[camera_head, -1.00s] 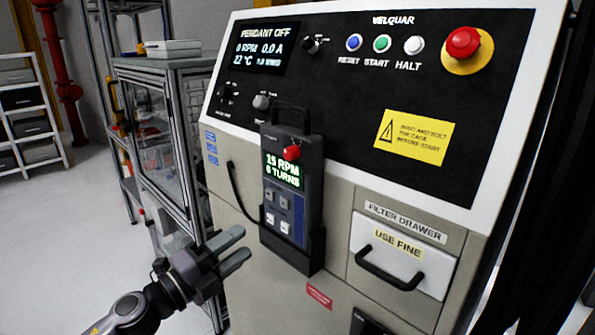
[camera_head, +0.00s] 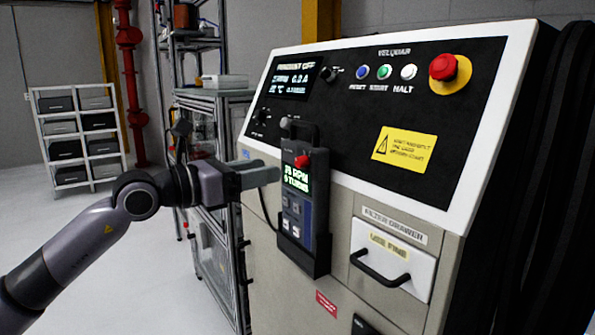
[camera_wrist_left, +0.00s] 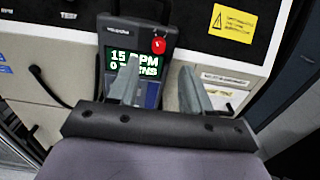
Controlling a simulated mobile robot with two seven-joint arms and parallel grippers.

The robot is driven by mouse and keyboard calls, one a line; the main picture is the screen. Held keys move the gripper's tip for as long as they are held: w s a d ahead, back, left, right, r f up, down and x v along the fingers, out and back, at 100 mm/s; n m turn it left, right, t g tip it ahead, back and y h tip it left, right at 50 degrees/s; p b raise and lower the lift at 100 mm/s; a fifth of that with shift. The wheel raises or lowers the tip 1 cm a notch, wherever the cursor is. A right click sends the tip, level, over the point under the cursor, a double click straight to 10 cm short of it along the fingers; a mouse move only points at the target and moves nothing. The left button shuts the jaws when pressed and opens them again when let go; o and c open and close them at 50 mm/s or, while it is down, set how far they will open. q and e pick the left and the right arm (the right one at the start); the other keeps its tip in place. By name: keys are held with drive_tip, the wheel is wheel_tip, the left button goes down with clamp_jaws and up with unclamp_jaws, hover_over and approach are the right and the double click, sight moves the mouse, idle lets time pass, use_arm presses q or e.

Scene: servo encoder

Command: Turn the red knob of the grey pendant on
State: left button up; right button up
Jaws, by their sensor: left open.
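The grey pendant (camera_head: 318,215) stands upright in a dark holder on the front of the machine cabinet. Its red knob (camera_head: 302,161) is at the top, above a lit screen (camera_head: 297,179). In the left wrist view the knob (camera_wrist_left: 158,45) shows beyond the fingers, and the screen (camera_wrist_left: 117,62) reads 15 RPM. My left gripper (camera_head: 272,174) is open and empty, just left of the pendant at about the height of its screen. In the wrist view its fingertips (camera_wrist_left: 160,65) are below the knob, and one finger hides part of the screen. My right gripper is not in view.
The cabinet's sloping black panel (camera_head: 340,130) carries a display reading PENDANT OFF (camera_head: 293,76), coloured buttons and a red mushroom button (camera_head: 442,67). A filter drawer (camera_head: 392,260) is right of the pendant. A cable hangs left of the pendant. A glazed rack stands behind my left arm.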

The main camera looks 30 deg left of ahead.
sight(297, 163)
use_arm(q)
drive_tip(key=p+x, duration=0.3)
drive_tip(key=x, duration=0.3)
drive_tip(key=shift+a+r, duration=0.1)
drive_tip(key=shift+r, duration=0.1)
drive_tip(key=shift+w+d+f+p, duration=0.15)
drive_tip(key=shift+w+d+p, duration=0.15)
drive_tip(key=shift+w, duration=0.3)
clamp_jaws()
